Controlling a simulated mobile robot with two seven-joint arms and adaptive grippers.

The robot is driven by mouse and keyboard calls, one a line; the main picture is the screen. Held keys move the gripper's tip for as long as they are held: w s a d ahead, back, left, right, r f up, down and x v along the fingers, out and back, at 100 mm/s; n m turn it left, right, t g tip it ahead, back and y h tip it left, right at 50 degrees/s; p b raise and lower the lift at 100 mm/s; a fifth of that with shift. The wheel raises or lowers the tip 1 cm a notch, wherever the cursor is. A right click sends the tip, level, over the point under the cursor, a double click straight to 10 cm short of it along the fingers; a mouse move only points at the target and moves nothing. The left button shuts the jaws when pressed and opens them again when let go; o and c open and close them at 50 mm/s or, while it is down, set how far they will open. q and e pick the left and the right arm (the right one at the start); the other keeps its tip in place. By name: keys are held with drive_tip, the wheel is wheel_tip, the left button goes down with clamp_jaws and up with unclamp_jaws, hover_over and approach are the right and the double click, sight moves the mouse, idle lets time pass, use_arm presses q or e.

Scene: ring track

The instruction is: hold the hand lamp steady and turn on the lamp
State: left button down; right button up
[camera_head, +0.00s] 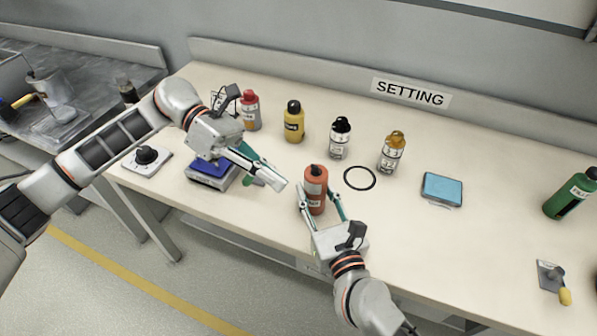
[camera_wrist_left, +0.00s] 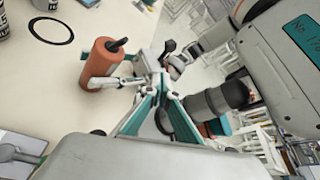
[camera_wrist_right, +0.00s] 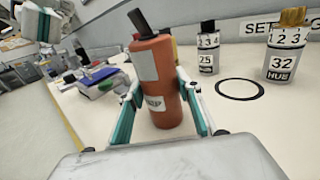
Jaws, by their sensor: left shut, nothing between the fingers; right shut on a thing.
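An orange-red cylinder (camera_head: 316,178) with a dark stub on top and a pale label stands near the table's front edge; nothing in view plainly looks like a lamp. My right gripper (camera_head: 318,196) is shut on its sides, and the right wrist view shows the cylinder (camera_wrist_right: 159,95) between the fingers. I cannot tell whether its base touches the table. My left gripper (camera_head: 281,184) is shut and empty, its tips just left of the cylinder and apart from it. The left wrist view shows the cylinder (camera_wrist_left: 101,61) beside the closed fingers.
A black ring (camera_head: 359,167) lies right of the cylinder. Several bottles, including a yellow one (camera_head: 294,122), stand behind. A scale-like device (camera_head: 205,179) is under my left arm.

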use_arm(q)
drive_tip(key=w+a+f+n+t+h, duration=0.2)
drive_tip(key=a+f+n+h, duration=0.3)
drive_tip(key=n, duration=0.5)
drive_tip(key=shift+w+a+f+t+h, duration=0.15)
drive_tip(key=shift+a+t+h, duration=0.4)
drive_tip(key=shift+a, duration=0.45)
approach(316, 169)
drive_tip(key=s+d+f, duration=0.2)
drive_tip(key=s+d, duration=0.3)
drive_tip(key=s, duration=0.1)
drive_tip(key=shift+w+d+r, duration=0.2)
drive_tip(key=shift+w+r, duration=0.1)
drive_tip(key=shift+w, duration=0.3)
drive_tip(key=shift+w+d+r, duration=0.25)
drive_tip(key=shift+w, duration=0.35)
drive_tip(key=shift+w+d+r, duration=0.2)
drive_tip(key=shift+w+r, duration=0.1)
drive_tip(key=shift+w, duration=0.35)
drive_tip(key=shift+n, duration=0.4)
drive_tip(key=shift+r+n, duration=0.1)
drive_tip(key=shift+n, duration=0.4)
